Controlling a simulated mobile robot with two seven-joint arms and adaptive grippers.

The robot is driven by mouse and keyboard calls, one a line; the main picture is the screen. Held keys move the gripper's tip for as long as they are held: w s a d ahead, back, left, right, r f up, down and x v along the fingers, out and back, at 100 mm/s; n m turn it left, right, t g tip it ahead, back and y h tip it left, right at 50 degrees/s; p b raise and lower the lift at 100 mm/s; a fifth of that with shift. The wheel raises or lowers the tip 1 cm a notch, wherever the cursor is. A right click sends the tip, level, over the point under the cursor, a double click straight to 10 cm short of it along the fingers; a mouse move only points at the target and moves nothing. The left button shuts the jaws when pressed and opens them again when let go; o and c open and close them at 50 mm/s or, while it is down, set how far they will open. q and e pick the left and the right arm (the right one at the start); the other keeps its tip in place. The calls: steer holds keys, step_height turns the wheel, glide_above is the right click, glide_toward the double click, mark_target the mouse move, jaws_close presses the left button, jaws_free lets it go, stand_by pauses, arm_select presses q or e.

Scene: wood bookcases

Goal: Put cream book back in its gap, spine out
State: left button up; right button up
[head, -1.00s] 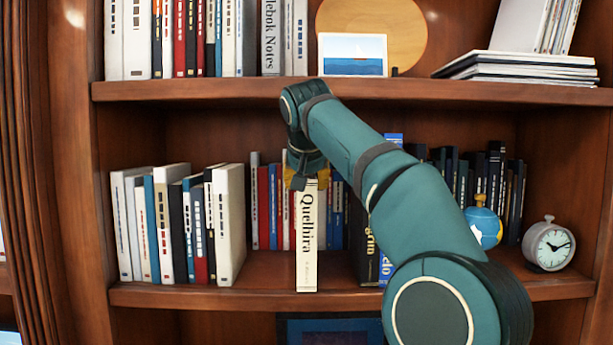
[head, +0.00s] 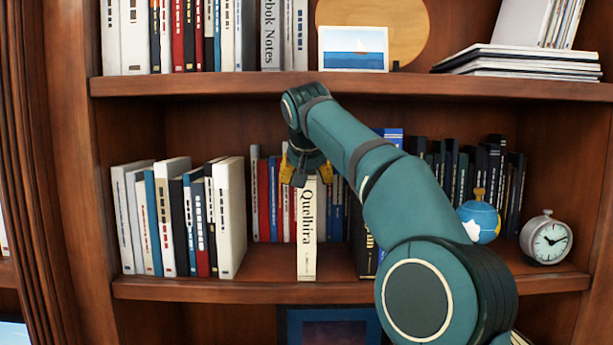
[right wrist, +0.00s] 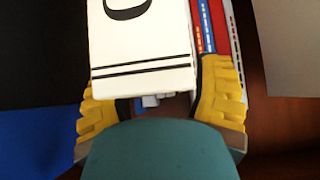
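The cream book (head: 307,235), lettered "Quelhira", is upright with its spine facing me at the front edge of the middle shelf. Its lower end lies about level with the shelf's front lip; I cannot tell whether it touches the board. My right gripper (head: 306,172) is at its top, with a yellow finger on each side. In the right wrist view the spine (right wrist: 143,50) lies between the fingers (right wrist: 160,105), which look closed against the book's sides. The gap is not clearly visible; the book and gripper cover part of the row behind. My left gripper is out of view.
White and coloured books (head: 230,215) stand left of the cream book. Red and blue books (head: 263,200) stand further back, and a black book (head: 362,235) stands to the right. A globe (head: 480,220) and a clock (head: 547,238) are further right. The upper shelf (head: 220,85) runs just above my wrist.

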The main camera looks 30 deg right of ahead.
steer(key=shift+s+a+r, duration=0.2)
steer(key=shift+s+r, duration=0.05)
steer(key=shift+r, duration=0.2)
steer(key=v, duration=0.4)
steer(key=shift+s+a, duration=0.3)
steer(key=shift+s, duration=0.15)
steer(key=s+a+b, duration=0.4)
steer(key=s+a, duration=0.1)
steer(key=s, duration=0.4)
steer(key=shift+s+a, duration=0.25)
steer(key=shift+a, duration=0.1)
